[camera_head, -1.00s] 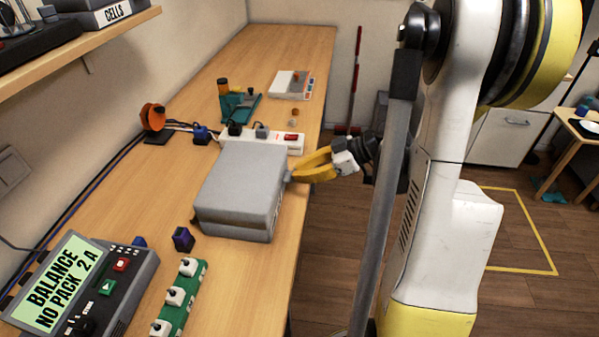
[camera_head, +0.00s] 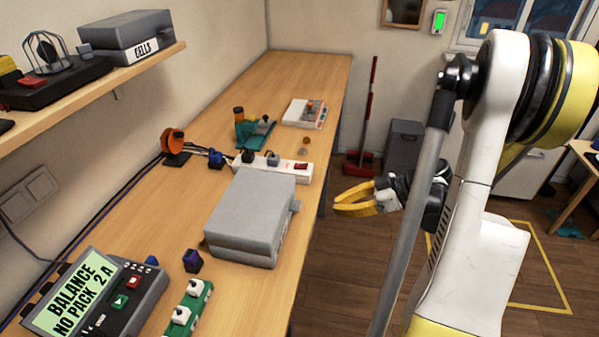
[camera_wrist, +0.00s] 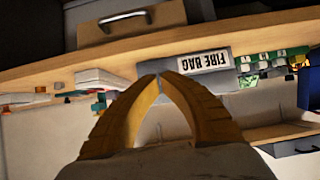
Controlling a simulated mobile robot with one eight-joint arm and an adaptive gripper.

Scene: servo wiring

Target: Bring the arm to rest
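My gripper (camera_head: 337,207) hangs over the floor just off the bench's right edge, its yellow fingers pointing left toward the bench. In the wrist view the fingers (camera_wrist: 159,78) arch together, with their tips meeting or nearly so and nothing between them. A closed grey case (camera_head: 252,215) lies on the bench to the left of my gripper, with a clear gap between them.
The wooden bench (camera_head: 225,290) bears a white power strip (camera_head: 291,170), a charger (camera_head: 95,295) and a green strip with white plugs (camera_head: 188,310). A grey bin (camera_head: 404,148) and a red broom (camera_head: 369,120) stand behind my gripper. A "FIRE BAG" label (camera_wrist: 208,61) shows upside down in the wrist view.

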